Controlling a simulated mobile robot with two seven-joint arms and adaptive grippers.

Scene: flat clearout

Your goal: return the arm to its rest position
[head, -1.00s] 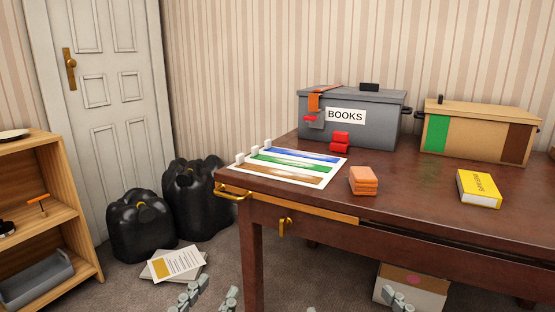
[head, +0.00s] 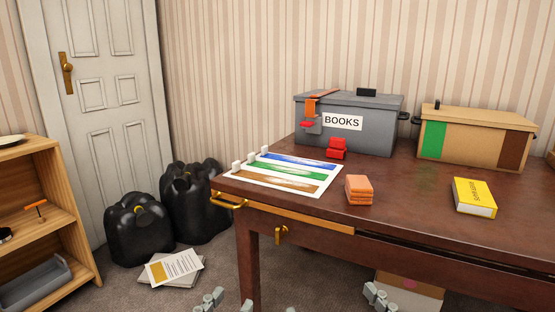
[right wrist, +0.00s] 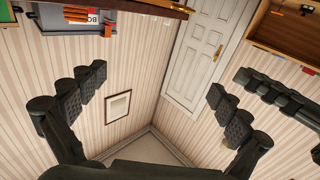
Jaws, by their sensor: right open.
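My left gripper (head: 227,303) shows at the bottom edge of the head view, in front of the table. Its grey fingertips stand apart with nothing seen between them; the rest is below the frame. My right gripper (head: 335,303) is further right at the same edge, low in front of the table. In the right wrist view the right gripper's (right wrist: 155,110) padded fingers are wide apart and empty. A dark padded finger (right wrist: 275,95), seemingly of my left gripper, shows at the right there.
The wooden table (head: 420,215) holds a grey BOOKS box (head: 370,137), a tan box (head: 472,137), a yellow book (head: 474,197), an orange stack (head: 359,190) and a striped sheet (head: 283,173). Black bags (head: 140,229) and a shelf (head: 50,190) stand left. Papers (head: 174,267) lie on the floor.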

